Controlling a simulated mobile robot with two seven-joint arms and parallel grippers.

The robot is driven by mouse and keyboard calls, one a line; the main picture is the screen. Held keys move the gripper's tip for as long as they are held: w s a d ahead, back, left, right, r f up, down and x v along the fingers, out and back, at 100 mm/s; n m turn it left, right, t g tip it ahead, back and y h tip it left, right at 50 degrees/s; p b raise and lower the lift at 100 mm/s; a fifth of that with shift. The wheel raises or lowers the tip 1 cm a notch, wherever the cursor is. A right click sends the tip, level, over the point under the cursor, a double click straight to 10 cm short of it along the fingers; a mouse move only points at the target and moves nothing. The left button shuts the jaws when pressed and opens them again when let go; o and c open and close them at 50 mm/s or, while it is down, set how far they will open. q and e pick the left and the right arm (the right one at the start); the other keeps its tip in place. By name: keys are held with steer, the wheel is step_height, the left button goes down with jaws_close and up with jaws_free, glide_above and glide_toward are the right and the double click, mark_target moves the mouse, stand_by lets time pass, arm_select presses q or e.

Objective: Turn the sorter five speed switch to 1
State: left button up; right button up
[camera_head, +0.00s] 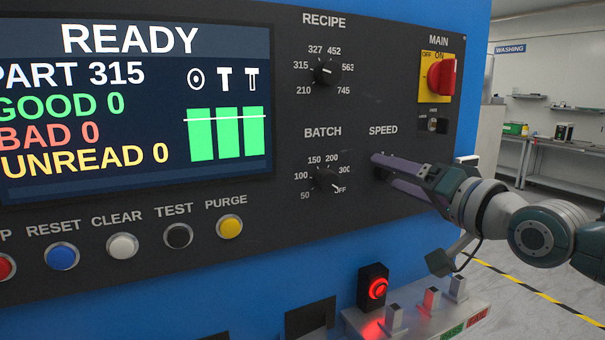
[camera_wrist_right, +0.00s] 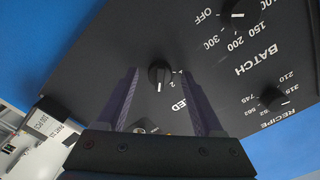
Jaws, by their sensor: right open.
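The speed switch (camera_wrist_right: 160,73) is a round black knob with a pale pointer line on the dark panel, seen in the right wrist view. A small 2 shows beside it; its other marks are hidden or too small to read. My right gripper (camera_wrist_right: 160,78) is open, its two purple fingers on either side of the knob, with nothing clearly gripped. In the head view the right gripper (camera_head: 377,167) reaches in from the right, fingertips at the panel just below the SPEED label, covering most of the knob. My left gripper is not in view.
The batch knob (camera_head: 327,180) is left of the fingers, with the recipe knob (camera_head: 325,72) above it. The red main switch (camera_head: 441,77) and a small key switch (camera_head: 438,125) are above my right arm. A red-lit button (camera_head: 377,288) and metal toggles are below.

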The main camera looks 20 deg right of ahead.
jaws_close()
stand_by(0.6)
